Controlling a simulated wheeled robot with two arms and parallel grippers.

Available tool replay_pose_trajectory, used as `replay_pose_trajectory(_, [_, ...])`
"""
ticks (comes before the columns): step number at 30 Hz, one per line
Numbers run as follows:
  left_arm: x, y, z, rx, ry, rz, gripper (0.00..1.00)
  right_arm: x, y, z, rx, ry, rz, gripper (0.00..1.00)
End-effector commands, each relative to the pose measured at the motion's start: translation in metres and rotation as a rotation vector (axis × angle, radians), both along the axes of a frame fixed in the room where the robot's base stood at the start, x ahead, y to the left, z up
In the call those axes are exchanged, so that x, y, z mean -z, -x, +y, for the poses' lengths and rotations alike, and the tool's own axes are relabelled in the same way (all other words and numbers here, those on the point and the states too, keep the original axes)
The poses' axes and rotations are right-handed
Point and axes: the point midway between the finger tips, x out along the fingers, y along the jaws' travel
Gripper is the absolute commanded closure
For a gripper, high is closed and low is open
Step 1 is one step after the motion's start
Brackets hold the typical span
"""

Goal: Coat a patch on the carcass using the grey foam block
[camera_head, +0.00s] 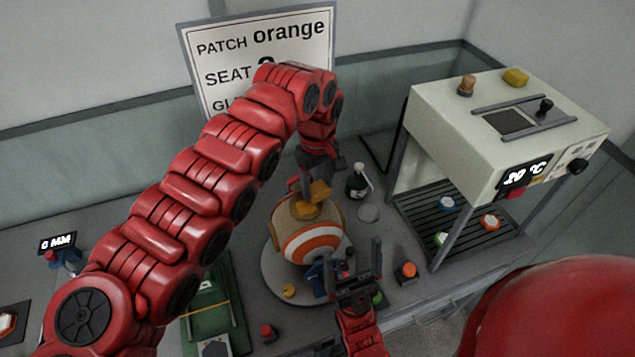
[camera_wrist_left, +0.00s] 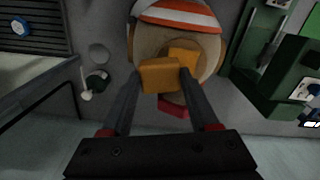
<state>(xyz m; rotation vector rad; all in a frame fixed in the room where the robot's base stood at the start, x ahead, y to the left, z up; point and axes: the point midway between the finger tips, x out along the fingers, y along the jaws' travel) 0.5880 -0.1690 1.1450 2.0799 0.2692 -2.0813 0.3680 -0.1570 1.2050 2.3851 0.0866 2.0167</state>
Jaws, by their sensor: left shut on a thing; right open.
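The carcass (camera_head: 312,243) is a tan ball with orange and white bands, standing on a round grey plate (camera_head: 275,290). My left gripper (camera_head: 312,180) is above its top, shut on an amber-orange block (camera_head: 319,191); no grey block shows in it. In the left wrist view the held block (camera_wrist_left: 160,76) is between the fingertips, over the carcass's tan face (camera_wrist_left: 150,45). An orange patch (camera_wrist_left: 184,56) shows just beyond the block; I cannot tell whether they touch. My right gripper (camera_head: 358,268) is open and empty, low beside the carcass's right front.
A sign (camera_head: 262,50) reads "PATCH orange", partly hidden by my left arm. A cream press (camera_head: 500,115) showing 20 °C stands right, over a slatted shelf (camera_head: 460,222) with several caps. A dark green bottle (camera_head: 357,184) stands behind the carcass. A green fixture (camera_head: 222,305) is front left.

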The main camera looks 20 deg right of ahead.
Motion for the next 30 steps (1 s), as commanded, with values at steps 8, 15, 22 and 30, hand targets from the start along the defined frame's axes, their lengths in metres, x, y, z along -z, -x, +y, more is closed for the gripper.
replay_pose_trajectory(8, [0.007, 0.000, 0.000, 0.000, 0.000, 0.000, 0.99, 0.005, 0.000, 0.000, 0.000, 0.000, 0.000, 0.09])
replay_pose_trajectory(15, [0.011, 0.000, 0.000, 0.000, 0.000, 0.000, 0.99, 0.008, 0.000, 0.000, 0.000, 0.000, 0.000, 0.09])
replay_pose_trajectory(22, [0.016, 0.000, 0.000, 0.000, 0.000, 0.000, 0.99, 0.011, 0.000, 0.000, 0.000, 0.000, 0.000, 0.09])
replay_pose_trajectory(30, [0.019, -0.002, 0.011, -0.004, 0.003, -0.004, 0.99, 0.024, 0.000, 0.000, 0.000, 0.000, 0.000, 0.09])
